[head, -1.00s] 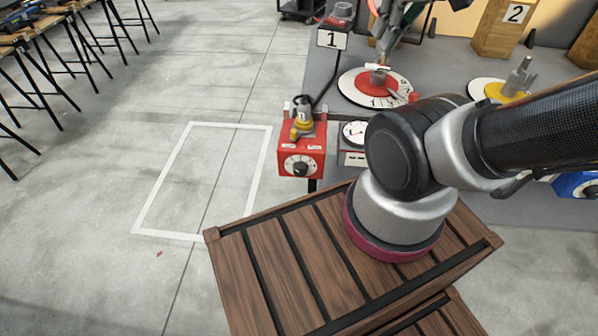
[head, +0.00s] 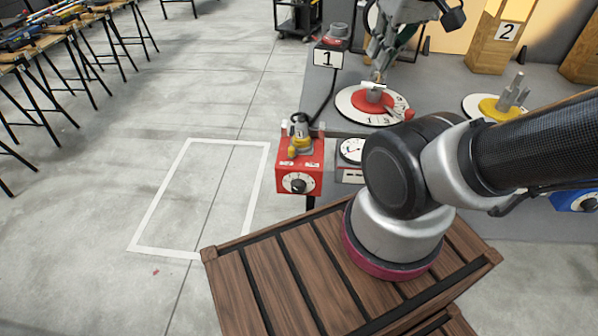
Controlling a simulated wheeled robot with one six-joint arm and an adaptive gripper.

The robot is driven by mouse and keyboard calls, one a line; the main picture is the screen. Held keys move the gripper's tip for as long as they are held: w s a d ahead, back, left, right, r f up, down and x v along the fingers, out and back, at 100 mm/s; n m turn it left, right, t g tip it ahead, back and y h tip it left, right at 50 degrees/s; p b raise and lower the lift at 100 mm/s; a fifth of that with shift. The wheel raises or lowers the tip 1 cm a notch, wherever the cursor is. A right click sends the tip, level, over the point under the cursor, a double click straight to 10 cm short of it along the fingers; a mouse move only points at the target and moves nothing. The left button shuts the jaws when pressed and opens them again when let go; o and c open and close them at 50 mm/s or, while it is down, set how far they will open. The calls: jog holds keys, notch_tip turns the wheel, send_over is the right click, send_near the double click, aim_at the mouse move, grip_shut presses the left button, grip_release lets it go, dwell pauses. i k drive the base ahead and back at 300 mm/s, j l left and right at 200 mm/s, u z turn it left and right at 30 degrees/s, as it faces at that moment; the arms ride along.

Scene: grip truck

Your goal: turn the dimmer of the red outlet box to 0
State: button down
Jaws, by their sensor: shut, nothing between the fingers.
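The red outlet box (head: 312,176) stands left of the middle, at the left edge of the grey table. Its front carries the dimmer, a black knob (head: 298,184) on a round white dial. The dial's marks and the knob's setting are too small to read. A yellow and grey plug numbered 3 (head: 299,138) sits on top of the box. My gripper (head: 378,76) is shut and empty at the top, above the red and white numbered disc. It is behind and to the right of the outlet box, apart from it. Its fingertips are small and partly unclear.
The red and white disc (head: 350,103) lies on the grey table (head: 455,75). A gauge box (head: 351,152) stands right of the outlet box. A black cable runs up from the plug towards box 1 (head: 328,58). Floor left of the outlet box is clear, with a white outline (head: 164,200).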

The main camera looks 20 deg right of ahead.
aim_at(298, 186)
jog(key=k+l, duration=0.2)
jog(key=k+l+u, duration=0.1)
jog(key=l, duration=0.35)
jog(key=k+l+u, duration=0.1)
jog(key=l, duration=0.25)
jog(key=k+l, duration=0.25)
jog(key=l, duration=0.15)
jog(key=u, duration=0.05)
